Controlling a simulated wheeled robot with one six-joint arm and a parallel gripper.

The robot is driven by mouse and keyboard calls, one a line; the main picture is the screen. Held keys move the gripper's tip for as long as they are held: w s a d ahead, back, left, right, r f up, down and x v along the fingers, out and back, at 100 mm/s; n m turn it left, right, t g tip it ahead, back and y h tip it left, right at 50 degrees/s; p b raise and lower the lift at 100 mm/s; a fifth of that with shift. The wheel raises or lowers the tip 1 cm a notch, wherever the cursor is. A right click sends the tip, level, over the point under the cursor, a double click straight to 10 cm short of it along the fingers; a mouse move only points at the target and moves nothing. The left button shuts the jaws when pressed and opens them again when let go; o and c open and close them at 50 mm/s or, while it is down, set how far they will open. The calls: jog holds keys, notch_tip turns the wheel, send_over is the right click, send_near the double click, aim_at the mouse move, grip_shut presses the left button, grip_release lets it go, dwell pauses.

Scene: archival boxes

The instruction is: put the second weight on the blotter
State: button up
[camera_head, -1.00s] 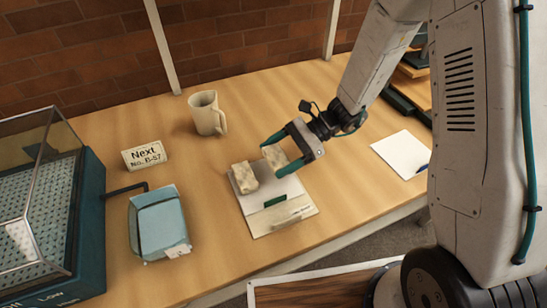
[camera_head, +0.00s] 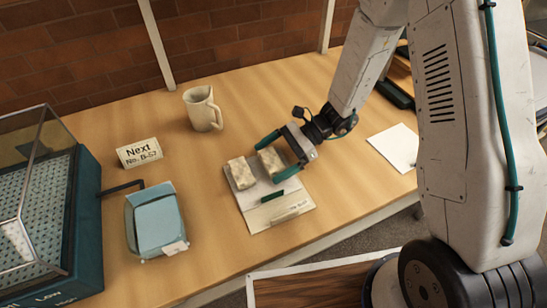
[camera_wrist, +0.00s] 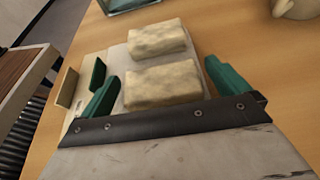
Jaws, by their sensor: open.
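Two pale mottled weights lie side by side on the upper part of the white blotter (camera_head: 262,218). The left weight (camera_head: 241,173) stands clear of my gripper. The right weight (camera_head: 271,161) lies between the fingers of my gripper (camera_head: 277,157), which is open with its green fingertips spread on either side. In the wrist view the nearer weight (camera_wrist: 163,85) sits between the open fingers with gaps on both sides, and the farther weight (camera_wrist: 156,39) lies beyond it.
A cream mug (camera_head: 203,108) stands behind the blotter. A sign (camera_head: 139,153), a blue-grey box (camera_head: 157,222) and a glass-topped teal case (camera_head: 45,200) are to the left. A white paper sheet (camera_head: 396,147) lies to the right. Bare table surrounds the blotter.

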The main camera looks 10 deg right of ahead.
jog(key=v, duration=1.2)
jog(key=shift+r, duration=0.15)
jog(key=s+d+r+n+t+h, duration=0.1)
jog(key=s+d+r+n+h, duration=0.2)
jog(key=s+r, duration=0.4)
jog(key=s+d+r+n+t+h, duration=0.2)
jog(key=s+r+n+h, duration=0.3)
jog(key=s+r+n, duration=0.2)
jog(key=s+d+r+n+t+h, duration=0.2)
jog(key=s+d+r+n+h, duration=0.1)
jog(key=s+r, duration=0.4)
jog(key=shift+s+d+r+n+h, duration=0.25)
jog(key=shift+s+d+n+h, duration=0.1)
jog(key=shift+s+n+h, duration=0.6)
